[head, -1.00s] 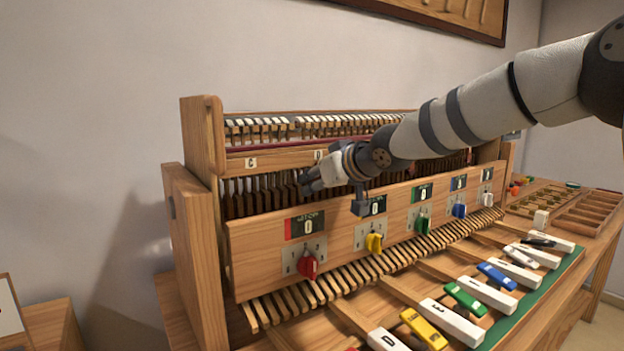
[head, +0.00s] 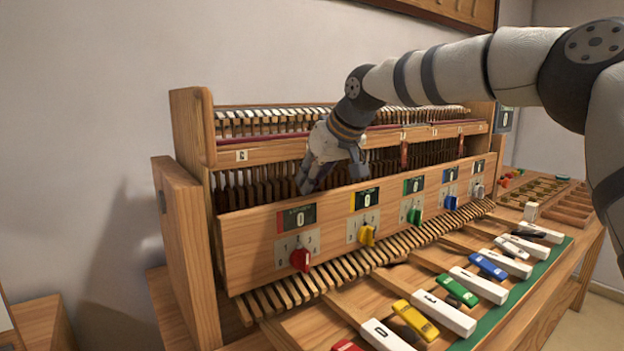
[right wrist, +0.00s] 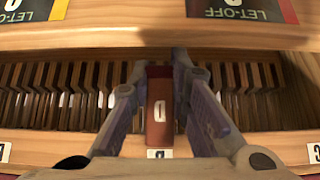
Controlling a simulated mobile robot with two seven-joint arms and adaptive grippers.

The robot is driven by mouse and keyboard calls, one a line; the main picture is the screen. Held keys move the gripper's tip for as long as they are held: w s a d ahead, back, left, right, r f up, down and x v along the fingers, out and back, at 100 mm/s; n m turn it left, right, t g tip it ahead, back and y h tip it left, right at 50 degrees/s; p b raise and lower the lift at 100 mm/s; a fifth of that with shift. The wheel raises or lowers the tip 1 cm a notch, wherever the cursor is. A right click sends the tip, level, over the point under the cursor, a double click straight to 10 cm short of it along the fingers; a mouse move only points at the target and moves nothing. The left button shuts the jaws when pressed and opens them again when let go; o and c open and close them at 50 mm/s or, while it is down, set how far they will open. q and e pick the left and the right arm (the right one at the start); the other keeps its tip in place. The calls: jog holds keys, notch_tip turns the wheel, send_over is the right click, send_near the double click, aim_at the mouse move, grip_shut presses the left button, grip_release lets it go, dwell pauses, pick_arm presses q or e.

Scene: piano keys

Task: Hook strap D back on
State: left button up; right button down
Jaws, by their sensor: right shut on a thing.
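Strap D (right wrist: 159,112) is a short red-brown strap with a pale letter plate. In the right wrist view it sits between the two fingers of my right gripper (right wrist: 158,75), which is shut on it. A small plate marked D (right wrist: 159,154) is on the wooden rail (right wrist: 75,146) at the strap's lower end; I cannot tell whether the strap is hooked there. In the head view my right gripper (head: 328,180) points down into the gap behind the front panel, near the yellow-marked counter, and hides the strap. My left gripper is not in view.
The front panel (head: 252,253) with counters and coloured knobs stands close in front of the gripper. Dark upright wooden parts (head: 262,183) fill the gap behind. Another red-brown strap (head: 404,154) hangs further right. Keys with coloured pieces (head: 457,290) lie below.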

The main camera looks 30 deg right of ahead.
jog(key=c, duration=1.5)
grip_release()
jog(key=shift+r, duration=0.1)
jog(key=shift+v, duration=6)
